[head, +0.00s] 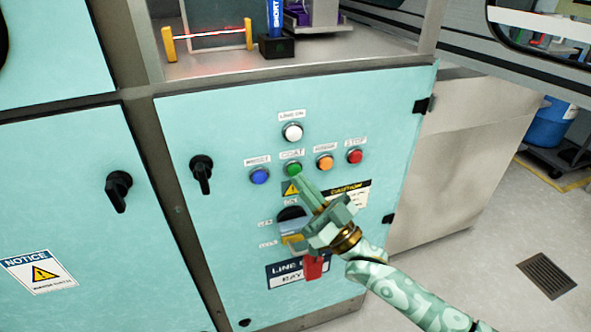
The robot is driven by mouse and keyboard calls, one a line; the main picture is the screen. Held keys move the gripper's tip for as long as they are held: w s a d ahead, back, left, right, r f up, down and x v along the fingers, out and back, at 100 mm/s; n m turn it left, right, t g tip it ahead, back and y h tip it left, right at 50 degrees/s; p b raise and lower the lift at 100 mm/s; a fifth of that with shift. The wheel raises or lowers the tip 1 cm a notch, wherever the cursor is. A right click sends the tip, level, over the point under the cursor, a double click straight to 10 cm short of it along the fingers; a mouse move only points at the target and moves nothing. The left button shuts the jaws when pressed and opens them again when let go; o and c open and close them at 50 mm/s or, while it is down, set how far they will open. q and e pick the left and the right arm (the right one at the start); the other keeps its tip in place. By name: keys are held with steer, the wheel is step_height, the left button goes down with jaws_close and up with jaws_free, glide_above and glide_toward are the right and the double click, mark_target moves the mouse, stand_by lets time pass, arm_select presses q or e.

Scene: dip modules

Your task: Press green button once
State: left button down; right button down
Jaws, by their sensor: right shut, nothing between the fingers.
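The green button (293,169) sits in the row of buttons on the teal panel (215,125), under the label COAT. My right gripper (298,181) reaches in from the lower right. It is shut and empty, and its fingertips are just below the green button. I cannot tell whether they touch it. The top of the button shows and is not covered. My left gripper is not in view.
A blue button (259,176) is left of the green one; an orange button (325,162) and a red button (355,156) are right of it. A white button (292,132) is above. A black handle (201,172) sticks out at the left. My gripper partly hides a switch below.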

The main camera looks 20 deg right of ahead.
steer(key=shift+s, duration=0.1)
